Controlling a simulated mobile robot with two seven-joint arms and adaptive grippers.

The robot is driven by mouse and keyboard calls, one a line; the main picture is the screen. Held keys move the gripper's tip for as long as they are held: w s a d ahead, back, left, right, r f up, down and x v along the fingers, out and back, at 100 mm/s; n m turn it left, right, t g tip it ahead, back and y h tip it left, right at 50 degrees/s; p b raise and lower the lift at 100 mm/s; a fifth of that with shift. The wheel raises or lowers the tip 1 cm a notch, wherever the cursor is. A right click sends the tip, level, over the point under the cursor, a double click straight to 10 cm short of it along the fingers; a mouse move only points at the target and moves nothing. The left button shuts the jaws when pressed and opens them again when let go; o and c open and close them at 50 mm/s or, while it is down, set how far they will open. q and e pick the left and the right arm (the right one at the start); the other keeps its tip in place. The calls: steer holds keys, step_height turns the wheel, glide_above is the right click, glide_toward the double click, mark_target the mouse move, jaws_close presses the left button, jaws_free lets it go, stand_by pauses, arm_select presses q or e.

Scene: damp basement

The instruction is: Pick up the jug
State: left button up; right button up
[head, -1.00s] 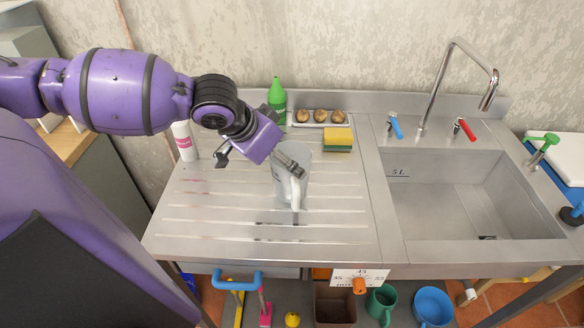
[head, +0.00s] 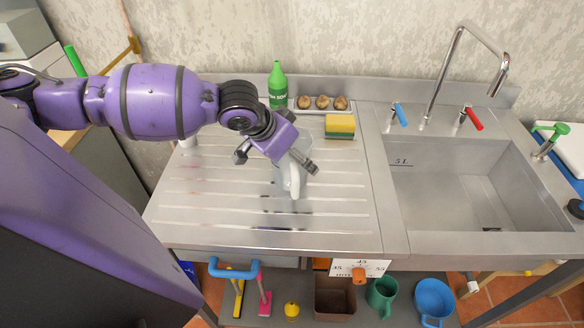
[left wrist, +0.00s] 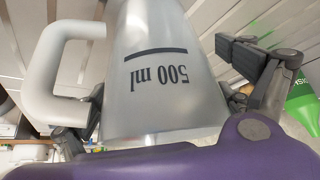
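The jug (head: 293,180) is grey and translucent with a pale handle. It stands on the ribbed drainboard left of the sink, its upper part partly hidden by my left gripper. In the left wrist view the jug (left wrist: 165,75) fills the middle, with an upside-down "500 ml" mark and its handle at left. My left gripper (head: 273,158) is open and reaches over the jug. In the wrist view one finger shows to the right of the body with a small gap; the other is partly hidden near the handle. My right gripper is out of view.
A green bottle (head: 277,86), a tray of several brown round items (head: 322,103) and a sponge (head: 340,126) stand behind the jug. The sink (head: 450,180) and tap (head: 440,75) are at right. The drainboard's front (head: 220,220) is clear.

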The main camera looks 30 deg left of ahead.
arm_select(q)
steer(key=c, duration=1.2)
steer(key=shift+r, duration=0.15)
